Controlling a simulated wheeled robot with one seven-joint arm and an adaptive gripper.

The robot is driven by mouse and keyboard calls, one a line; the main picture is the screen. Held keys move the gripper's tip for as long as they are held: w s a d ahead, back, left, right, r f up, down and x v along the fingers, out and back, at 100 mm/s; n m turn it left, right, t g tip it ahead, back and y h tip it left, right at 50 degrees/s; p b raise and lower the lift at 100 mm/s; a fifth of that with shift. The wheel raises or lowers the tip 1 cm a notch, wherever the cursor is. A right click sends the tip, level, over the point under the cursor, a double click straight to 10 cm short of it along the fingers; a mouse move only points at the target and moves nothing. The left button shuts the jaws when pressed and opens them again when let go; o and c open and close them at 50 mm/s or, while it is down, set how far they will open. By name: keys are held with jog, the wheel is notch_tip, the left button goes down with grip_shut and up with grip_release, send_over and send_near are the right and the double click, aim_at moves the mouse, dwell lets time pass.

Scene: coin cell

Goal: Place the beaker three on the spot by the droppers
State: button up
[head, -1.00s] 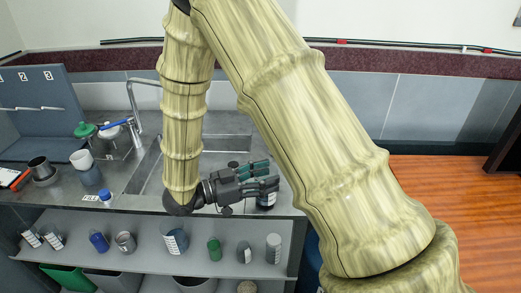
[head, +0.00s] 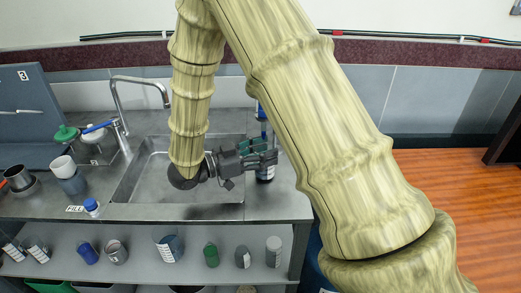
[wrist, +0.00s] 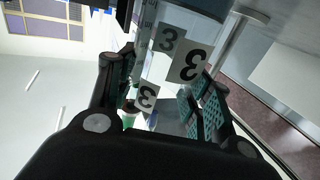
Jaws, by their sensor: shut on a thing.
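My gripper (head: 270,153) is over the counter just right of the sink in the head view, shut on beaker three (head: 265,174). The beaker's dark lower part and a pale label show below the fingers. In the wrist view, the clear beaker (wrist: 157,68) stands between the dark green finger pads of my gripper (wrist: 165,90), with several "3" labels. I cannot tell whether its base touches the counter. Thin pale sticks (head: 20,112) by the blue panel at far left may be droppers, but I cannot tell. I cannot make out the spot.
The sink (head: 145,185) and its tap (head: 117,98) are left of my gripper. A blue bottle (head: 261,112) shows behind it. Several vessels fill the shelf (head: 135,240) below.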

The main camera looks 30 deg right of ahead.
jog(key=shift+w+d+f, duration=0.15)
jog(key=shift+w+d, duration=0.05)
jog(key=shift+w, duration=0.1)
jog(key=shift+d+f+b, duration=0.1)
jog(key=shift+f+b, duration=0.1)
jog(key=shift+b, duration=0.25)
jog(key=shift+r, duration=0.15)
jog(key=shift+w+a, duration=0.1)
jog(key=shift+a, duration=0.15)
jog(key=shift+d, duration=0.1)
jog(key=o, duration=1.1)
jog(key=shift+f, duration=0.2)
